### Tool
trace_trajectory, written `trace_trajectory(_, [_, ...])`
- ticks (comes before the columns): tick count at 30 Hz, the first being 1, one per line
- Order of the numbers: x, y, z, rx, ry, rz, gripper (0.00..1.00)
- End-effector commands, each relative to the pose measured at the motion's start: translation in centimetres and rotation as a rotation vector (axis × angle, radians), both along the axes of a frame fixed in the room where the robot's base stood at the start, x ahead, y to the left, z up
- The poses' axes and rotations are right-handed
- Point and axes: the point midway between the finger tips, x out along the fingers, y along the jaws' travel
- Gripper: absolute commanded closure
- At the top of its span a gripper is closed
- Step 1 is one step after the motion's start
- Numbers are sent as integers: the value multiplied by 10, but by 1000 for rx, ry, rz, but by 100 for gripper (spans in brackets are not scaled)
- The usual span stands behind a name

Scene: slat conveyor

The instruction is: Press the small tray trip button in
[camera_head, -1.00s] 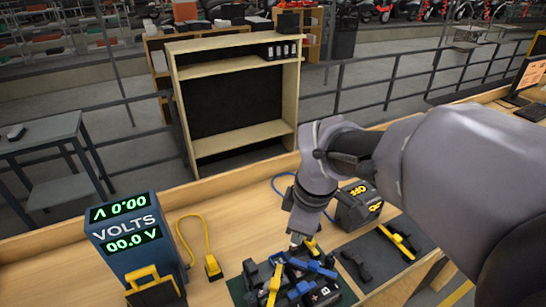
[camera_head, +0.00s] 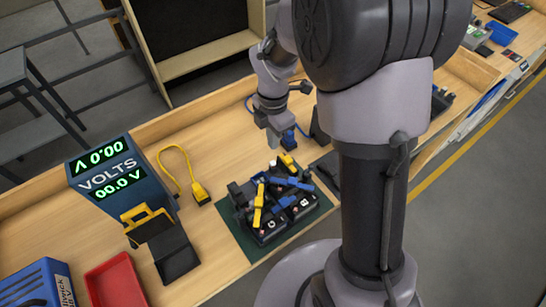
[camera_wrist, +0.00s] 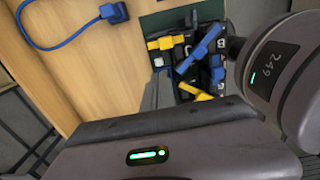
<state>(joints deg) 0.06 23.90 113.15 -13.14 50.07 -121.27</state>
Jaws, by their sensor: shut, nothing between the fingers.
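A dark green mat or tray (camera_head: 238,232) lies on the wooden bench with black battery-like blocks (camera_head: 270,229) on it, carrying yellow and blue clips. The group also shows in the wrist view (camera_wrist: 215,70). A small whitish piece (camera_head: 272,165) stands at its back edge; it also shows in the wrist view (camera_wrist: 158,62). I cannot tell whether this is the trip button, and no other button is clear. My gripper (camera_head: 273,146) is shut and empty, pointing down just behind and above the group. Its grey fingers (camera_wrist: 155,93) show in the wrist view, apart from the clips.
A blue plug (camera_head: 289,138) with a blue cable lies close right of my gripper. A volts meter (camera_head: 112,172), a yellow cable plug (camera_head: 200,193), a black box with yellow handle (camera_head: 172,250) and a red tray (camera_head: 117,281) stand left. Bare bench lies behind the mat.

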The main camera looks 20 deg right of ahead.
Motion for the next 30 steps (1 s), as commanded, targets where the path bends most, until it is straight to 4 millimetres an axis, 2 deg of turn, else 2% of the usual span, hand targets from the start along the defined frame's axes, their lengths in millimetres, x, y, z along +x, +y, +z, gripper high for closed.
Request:
trace_trajectory(1, [0, 0, -13, 0, 3, 0, 100])
trace_trajectory(6, [-1, 0, -49, 0, 3, 0, 100])
trace_trajectory(12, [0, 0, -77, 0, 0, -1, 100])
trace_trajectory(17, [0, 0, -85, -1, -1, -1, 100])
trace_trajectory(26, [0, 0, -86, -1, -1, -1, 100])
trace_trajectory(30, [0, 0, -100, 0, 0, -1, 100])
